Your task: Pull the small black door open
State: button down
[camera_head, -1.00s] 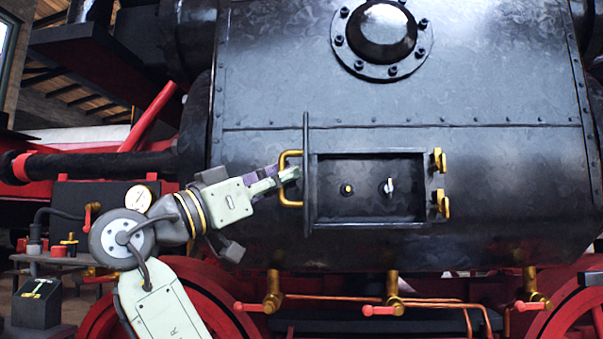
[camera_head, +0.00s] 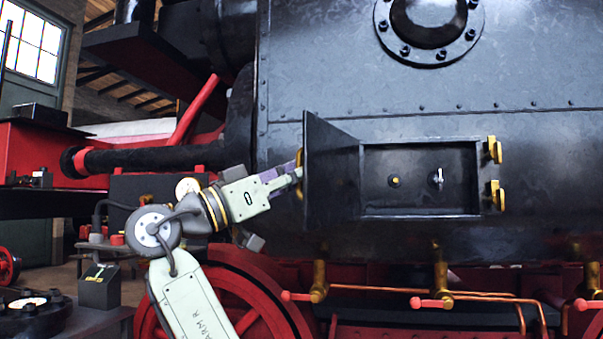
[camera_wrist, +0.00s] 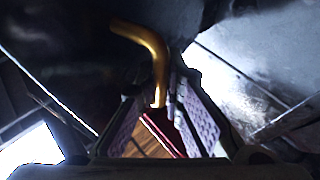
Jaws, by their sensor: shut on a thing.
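The small black door (camera_head: 330,172) on the dark boiler casing stands open, swung out at the left side of its recess (camera_head: 420,208). Its inner face shows in the head view. The brass handle (camera_head: 299,160) is on the door's outer side, mostly hidden behind its edge. My gripper (camera_head: 297,176) is shut on this handle, left of the door. In the wrist view the bent brass handle (camera_wrist: 150,50) runs down between the purple finger pads of my gripper (camera_wrist: 160,115). Inside the recess are a small brass knob (camera_head: 394,181) and a silver lever (camera_head: 438,179).
Two brass fittings (camera_head: 495,150) sit at the recess's right edge. Below are brass valves with red handles (camera_head: 319,285) and a red wheel (camera_head: 240,300). A black pipe (camera_head: 130,160) and a bench with a dark box (camera_head: 98,287) stand at left.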

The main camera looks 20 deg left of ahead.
jog(key=c, duration=2)
grip_release()
jog(key=shift+o, duration=0.2)
jog(key=v, duration=1.2)
